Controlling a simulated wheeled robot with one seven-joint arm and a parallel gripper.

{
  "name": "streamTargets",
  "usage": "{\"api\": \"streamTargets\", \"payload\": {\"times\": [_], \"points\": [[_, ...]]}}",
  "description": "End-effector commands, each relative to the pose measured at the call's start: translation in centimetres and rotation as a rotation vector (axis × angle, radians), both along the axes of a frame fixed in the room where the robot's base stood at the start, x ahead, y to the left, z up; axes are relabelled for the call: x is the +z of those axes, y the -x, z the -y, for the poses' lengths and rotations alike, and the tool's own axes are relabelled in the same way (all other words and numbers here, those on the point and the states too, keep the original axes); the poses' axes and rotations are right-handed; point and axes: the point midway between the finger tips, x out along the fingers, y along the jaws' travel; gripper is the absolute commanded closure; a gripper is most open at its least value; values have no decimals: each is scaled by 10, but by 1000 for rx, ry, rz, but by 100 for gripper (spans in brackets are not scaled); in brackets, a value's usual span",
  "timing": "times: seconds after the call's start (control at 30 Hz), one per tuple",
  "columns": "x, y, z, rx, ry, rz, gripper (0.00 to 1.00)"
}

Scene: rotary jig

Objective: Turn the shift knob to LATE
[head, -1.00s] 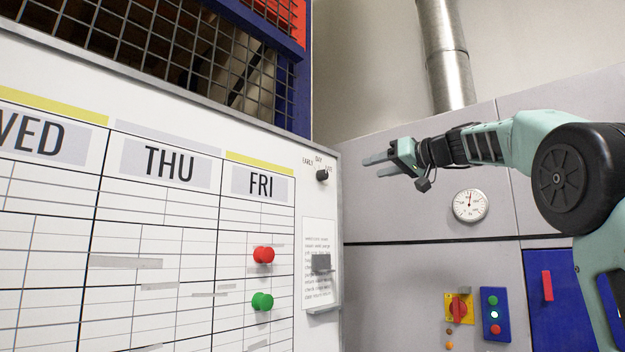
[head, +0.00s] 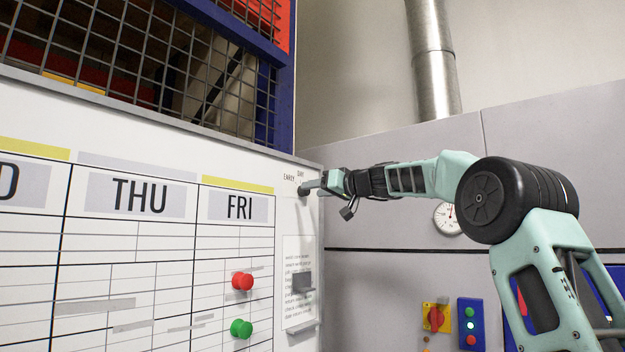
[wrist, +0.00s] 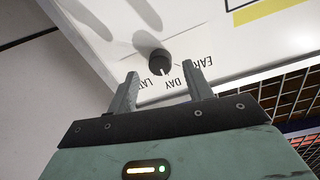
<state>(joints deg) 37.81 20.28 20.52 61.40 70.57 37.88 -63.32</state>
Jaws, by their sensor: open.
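The shift knob (wrist: 159,61) is a small black round knob on the white board. In the wrist view the labels LATE, DAY and EARLY appear upside down around it. A small pale mark on the knob's edge seems to face about DAY, but it is too small to be sure. My gripper (wrist: 160,70) is open and empty, its two fingers pointing at the board. In the wrist view the knob shows between and just beyond the fingertips, apart from both. In the head view the gripper (head: 311,186) is close to the knob (head: 303,190) and hides LATE.
A wire mesh (head: 150,60) rises above the board. A grey cabinet wall with a gauge (head: 446,218) stands behind my arm.

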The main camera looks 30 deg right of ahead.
Motion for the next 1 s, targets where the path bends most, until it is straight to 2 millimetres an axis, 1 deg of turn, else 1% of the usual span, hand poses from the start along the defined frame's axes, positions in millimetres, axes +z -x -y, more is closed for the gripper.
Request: {"api": "streamTargets", "payload": {"times": [0.03,0.2,0.53,0.57,0.6,0.67,0.7,1.0], "points": [[4,-6,-2,2,-1,0,49],[1,-17,-6,0,-1,0,49],[0,-20,-6,0,0,0,49],[0,-20,-6,0,0,0,55],[0,-20,-6,0,0,0,66],[0,-20,-6,0,0,0,82],[0,-20,-6,0,0,0,94],[-1,-20,-6,-1,-18,-7,94]]}}
